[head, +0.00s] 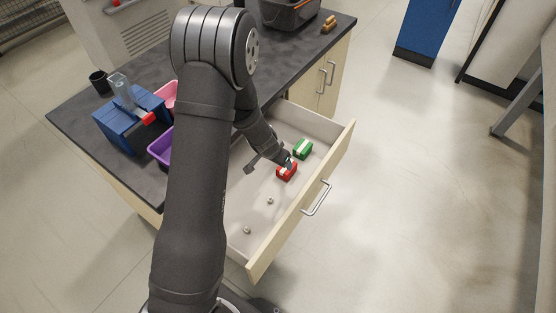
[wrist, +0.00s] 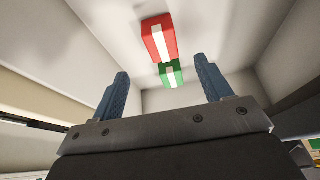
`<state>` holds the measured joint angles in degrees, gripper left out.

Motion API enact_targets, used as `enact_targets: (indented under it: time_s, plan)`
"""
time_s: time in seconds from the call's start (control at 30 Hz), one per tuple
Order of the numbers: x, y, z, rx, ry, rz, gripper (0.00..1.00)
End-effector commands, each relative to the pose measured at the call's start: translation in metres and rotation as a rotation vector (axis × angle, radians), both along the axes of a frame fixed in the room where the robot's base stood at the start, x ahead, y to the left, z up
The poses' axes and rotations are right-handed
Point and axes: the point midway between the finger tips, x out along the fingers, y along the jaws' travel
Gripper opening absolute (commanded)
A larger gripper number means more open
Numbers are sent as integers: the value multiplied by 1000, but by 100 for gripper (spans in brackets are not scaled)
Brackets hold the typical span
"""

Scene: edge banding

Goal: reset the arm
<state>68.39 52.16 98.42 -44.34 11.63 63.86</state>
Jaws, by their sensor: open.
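My gripper (wrist: 160,88) is open and empty in the wrist view, its two blue fingers wide apart. In the head view my arm reaches over the counter into an open drawer (head: 262,258). A red box with a white stripe (head: 287,173) lies in the drawer close to the end of my arm. It also shows ahead of the fingers in the wrist view (wrist: 152,42). A green box with a white stripe (head: 302,150) lies just beyond the red one. My arm's end partly hides the drawer, and the fingertips are hard to make out in the head view.
Two small pale objects (head: 270,200) lie on the drawer floor. On the dark counter (head: 75,118) stand a blue stand (head: 118,128), a black cup (head: 99,82), a pink bin (head: 170,90), a purple bin (head: 160,148) and a dark crate (head: 270,14). The floor at right is clear.

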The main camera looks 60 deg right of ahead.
Motion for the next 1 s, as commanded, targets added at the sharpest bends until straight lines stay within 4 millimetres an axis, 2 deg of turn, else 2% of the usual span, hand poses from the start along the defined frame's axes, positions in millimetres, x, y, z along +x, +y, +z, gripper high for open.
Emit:
enact_targets:
  time_s: [0.27, 1.0]
  plan:
    - [0, -5, -11, 0, 0, -1, 71]
    - [0, -43, -103, 1, -2, 1, 71]
